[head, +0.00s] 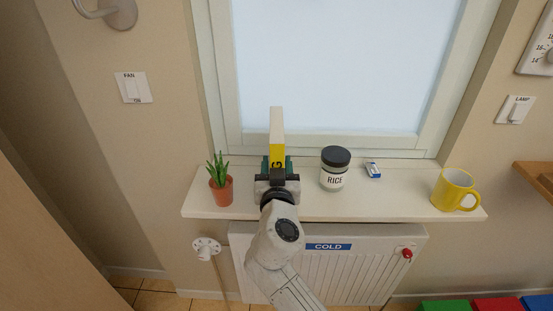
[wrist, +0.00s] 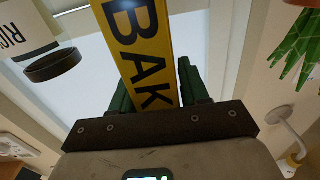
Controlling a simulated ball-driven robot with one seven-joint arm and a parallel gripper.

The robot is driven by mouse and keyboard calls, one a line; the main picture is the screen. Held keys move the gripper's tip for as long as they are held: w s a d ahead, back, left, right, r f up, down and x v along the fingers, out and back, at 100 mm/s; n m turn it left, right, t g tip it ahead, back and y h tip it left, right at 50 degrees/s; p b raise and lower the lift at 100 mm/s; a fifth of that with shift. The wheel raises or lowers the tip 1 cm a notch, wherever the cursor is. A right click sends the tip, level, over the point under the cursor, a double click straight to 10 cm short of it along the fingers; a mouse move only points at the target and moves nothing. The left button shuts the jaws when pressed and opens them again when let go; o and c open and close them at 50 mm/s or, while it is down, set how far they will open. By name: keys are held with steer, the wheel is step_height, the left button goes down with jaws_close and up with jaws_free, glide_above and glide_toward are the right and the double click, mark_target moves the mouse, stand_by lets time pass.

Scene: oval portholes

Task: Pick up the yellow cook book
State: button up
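The yellow cook book (head: 277,150) stands upright at the window sill, left of the jar, with its spine towards me. In the wrist view its spine (wrist: 138,50) fills the middle, shows the letters BAK and slants a little. My gripper (head: 277,166) is at the book, with one green finger on each side of it. In the wrist view a narrow gap shows between the spine and the right finger of my gripper (wrist: 157,88). The left finger is partly hidden behind the spine. The book's lower end is hidden by my gripper in the head view.
On the sill (head: 400,203) stand a potted plant (head: 221,185) at left, a rice jar (head: 334,170) close at right, a small blue-and-white item (head: 373,170) and a yellow mug (head: 455,190) farther right. The window is behind, a radiator (head: 340,270) below.

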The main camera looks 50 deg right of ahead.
jaws_close()
steer(key=shift+r, duration=0.2)
stand_by(0.3)
